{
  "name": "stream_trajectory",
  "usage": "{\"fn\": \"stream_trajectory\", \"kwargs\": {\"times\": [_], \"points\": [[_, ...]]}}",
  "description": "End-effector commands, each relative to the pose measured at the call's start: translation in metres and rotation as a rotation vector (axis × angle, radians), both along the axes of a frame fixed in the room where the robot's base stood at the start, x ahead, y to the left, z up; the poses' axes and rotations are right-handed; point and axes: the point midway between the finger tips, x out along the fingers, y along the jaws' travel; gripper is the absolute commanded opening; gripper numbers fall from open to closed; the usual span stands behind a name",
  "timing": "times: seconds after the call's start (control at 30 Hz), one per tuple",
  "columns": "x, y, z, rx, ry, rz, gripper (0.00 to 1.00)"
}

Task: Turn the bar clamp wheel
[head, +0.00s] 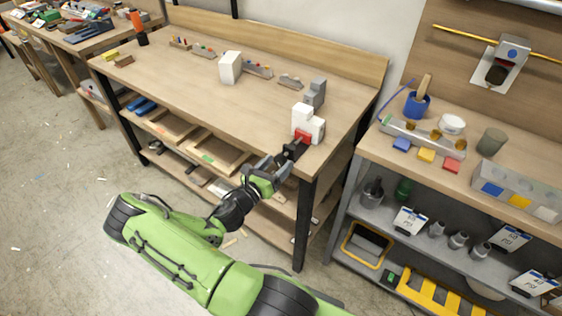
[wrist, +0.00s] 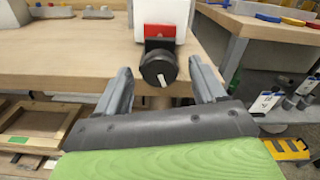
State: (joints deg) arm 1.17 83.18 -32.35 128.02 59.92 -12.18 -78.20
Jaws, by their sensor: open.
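The bar clamp's wheel is a black round knob (wrist: 158,68) with a short white mark on its face. It sits on the front of a red part (wrist: 160,31) attached to a white block (wrist: 162,10) at the workbench's front edge. In the head view the white block (head: 306,122) stands near the bench's right corner, with the red part and black clamp piece (head: 293,150) below it. My gripper (head: 276,164) is open in front of the wheel. In the wrist view its fingers (wrist: 161,72) stand left and right of the knob, with gaps on both sides.
The wooden workbench (head: 190,75) carries another white block (head: 230,67), a grey block (head: 315,93) and small parts. Shelves with wooden trays (head: 205,148) lie beneath. A second bench with a blue cup (head: 417,104) and coloured blocks stands right. Open floor lies left.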

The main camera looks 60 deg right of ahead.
Motion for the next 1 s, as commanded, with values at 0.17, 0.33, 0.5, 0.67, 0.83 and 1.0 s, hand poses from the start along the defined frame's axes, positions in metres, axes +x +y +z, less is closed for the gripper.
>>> {"fn": "stream_trajectory", "kwargs": {"times": [0.17, 0.33, 0.5, 0.67, 0.83, 1.0], "points": [[-0.004, -0.023, -0.001, 0.001, -0.002, 0.0, 0.7], [-0.004, -0.027, 0.0, 0.001, -0.001, 0.001, 0.7], [-0.004, -0.027, 0.0, 0.001, -0.001, 0.001, 0.62], [-0.004, -0.027, 0.0, 0.001, -0.001, 0.001, 0.37], [-0.004, -0.027, 0.0, 0.001, -0.001, 0.001, 0.15], [-0.004, -0.026, 0.0, -0.001, -0.016, 0.001, 0.15]]}}
